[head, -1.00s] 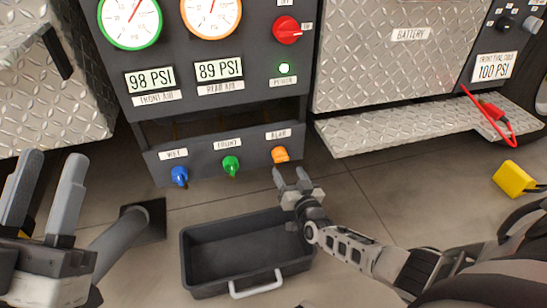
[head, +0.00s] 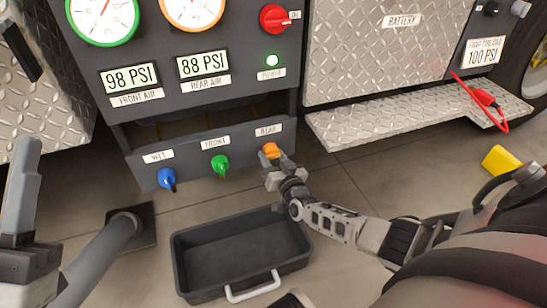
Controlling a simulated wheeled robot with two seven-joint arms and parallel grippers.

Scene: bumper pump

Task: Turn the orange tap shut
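The orange tap (head: 270,150) sits under the REAR label at the right end of the lower panel, right of the green tap (head: 220,166) and the blue tap (head: 167,179). My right gripper (head: 276,163) is at the orange tap, its fingers reaching up to it and partly covering it. I cannot tell whether the fingers are closed on it. My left gripper (head: 22,190) shows at the left edge, cut off by the frame, away from the panel; only one finger shows clearly.
A black tray (head: 240,245) with a pale handle stands on the floor below the taps. The rear air display (head: 203,65) reads 88 PSI and the front air display (head: 129,78) 98 PSI. A tread-plate step (head: 400,118) and a yellow block (head: 500,160) are to the right.

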